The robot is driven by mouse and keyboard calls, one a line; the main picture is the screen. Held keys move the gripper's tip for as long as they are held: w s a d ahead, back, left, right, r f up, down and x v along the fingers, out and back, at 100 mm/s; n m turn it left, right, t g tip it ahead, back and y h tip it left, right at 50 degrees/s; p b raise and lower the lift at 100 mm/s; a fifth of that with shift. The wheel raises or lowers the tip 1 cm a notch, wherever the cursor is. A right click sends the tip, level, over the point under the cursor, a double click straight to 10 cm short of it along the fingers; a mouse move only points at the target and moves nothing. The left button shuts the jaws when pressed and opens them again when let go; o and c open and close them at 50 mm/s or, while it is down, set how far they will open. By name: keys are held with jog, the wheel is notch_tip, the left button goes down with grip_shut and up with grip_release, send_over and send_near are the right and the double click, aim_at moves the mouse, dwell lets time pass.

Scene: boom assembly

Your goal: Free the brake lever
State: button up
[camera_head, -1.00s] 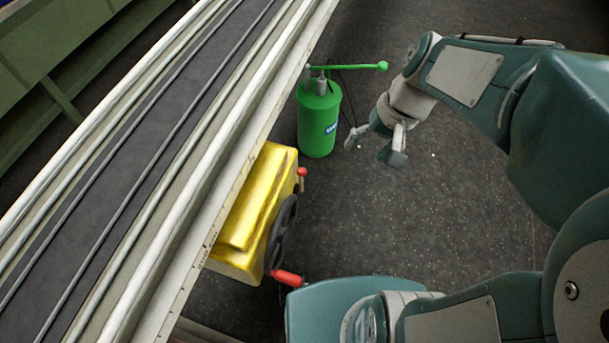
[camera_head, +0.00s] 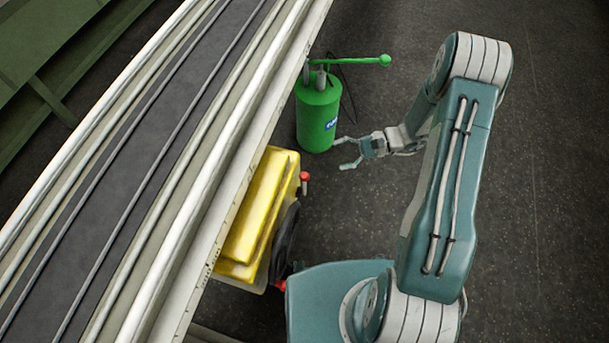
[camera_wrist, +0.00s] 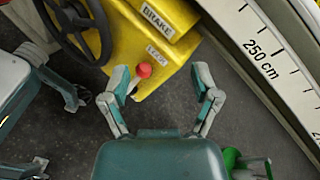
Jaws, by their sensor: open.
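A red knob (camera_head: 304,177) stands out from the far end of a yellow box (camera_head: 258,215) under the rail. In the wrist view the red knob (camera_wrist: 144,71) sits beside a label reading "LOCK", with a label "BRAKE" (camera_wrist: 157,20) further along the yellow box. I cannot tell whether the knob is the lever itself or its lock. My gripper (camera_head: 343,153) is open and empty, above and right of the knob in the head view. In the wrist view the knob shows between the fingertips of my gripper (camera_wrist: 160,80), nearer the left one, apart from both.
A black handwheel (camera_head: 284,240) with a red handle (camera_head: 280,286) is on the box's right side. A green pump canister (camera_head: 318,115) with a long lever (camera_head: 350,61) stands close beyond my gripper. The rail (camera_head: 150,160) runs along the left.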

aim_at(305, 176)
notch_tip(305, 176, down, 13)
jog(key=s+m+t+y, duration=0.1)
jog(key=m+t+y, duration=0.2)
jog(key=m+t, duration=0.2)
jog(key=shift+m, duration=0.3)
jog(key=a, duration=0.3)
jog(key=w+a, duration=0.1)
jog(key=a, duration=0.6)
jog(key=shift+w, duration=0.35)
jog(key=shift+d, duration=0.1)
grip_shut()
